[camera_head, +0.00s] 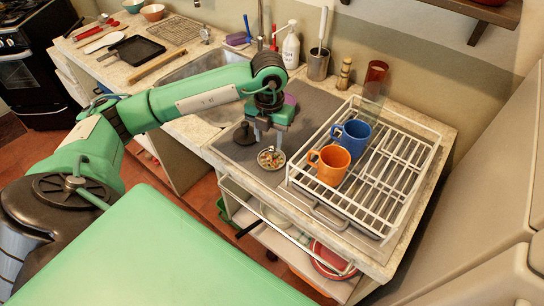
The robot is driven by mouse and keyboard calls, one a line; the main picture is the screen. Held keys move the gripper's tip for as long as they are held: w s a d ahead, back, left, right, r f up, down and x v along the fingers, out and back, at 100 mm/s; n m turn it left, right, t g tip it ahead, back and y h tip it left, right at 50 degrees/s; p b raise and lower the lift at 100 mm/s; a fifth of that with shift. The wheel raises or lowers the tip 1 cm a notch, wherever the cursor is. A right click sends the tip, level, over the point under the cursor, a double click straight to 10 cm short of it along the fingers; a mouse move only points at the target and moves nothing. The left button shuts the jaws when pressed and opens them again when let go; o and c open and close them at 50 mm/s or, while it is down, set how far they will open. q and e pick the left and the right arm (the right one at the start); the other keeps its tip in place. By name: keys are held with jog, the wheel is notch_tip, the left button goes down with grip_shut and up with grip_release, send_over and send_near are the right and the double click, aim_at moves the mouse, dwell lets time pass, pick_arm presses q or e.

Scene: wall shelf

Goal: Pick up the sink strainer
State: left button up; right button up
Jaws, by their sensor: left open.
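The sink strainer (271,158) is a small round metal cup with bits of colour inside. It lies on the grey mat (225,150) near the counter's front edge, left of the dish rack. My left gripper (268,138) points down just behind and above the strainer. Its two fingers are apart with nothing seen between them, and I cannot tell whether they touch anything. My right gripper is not in view.
A white wire dish rack (400,170) stands right of the strainer, with an orange mug (329,165) and a blue mug (351,137). Behind are a utensil pot (318,66), a soap bottle (291,48) and a tall brown glass (375,76). The sink (205,64) is at the left.

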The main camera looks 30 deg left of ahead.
aim_at(271, 148)
pick_arm(q)
jog(key=f, duration=0.1)
jog(key=f+p, duration=0.1)
jog(key=f, duration=0.2)
jog(key=shift+s+d+f, duration=0.15)
jog(key=shift+d, duration=0.2)
jog(key=shift+f, duration=0.25)
jog(key=c, duration=1)
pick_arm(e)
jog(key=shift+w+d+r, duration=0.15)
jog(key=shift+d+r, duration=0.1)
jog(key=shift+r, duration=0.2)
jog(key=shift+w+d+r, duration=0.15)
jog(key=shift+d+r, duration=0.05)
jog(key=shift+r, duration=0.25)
pick_arm(q)
jog(key=shift+r, duration=0.1)
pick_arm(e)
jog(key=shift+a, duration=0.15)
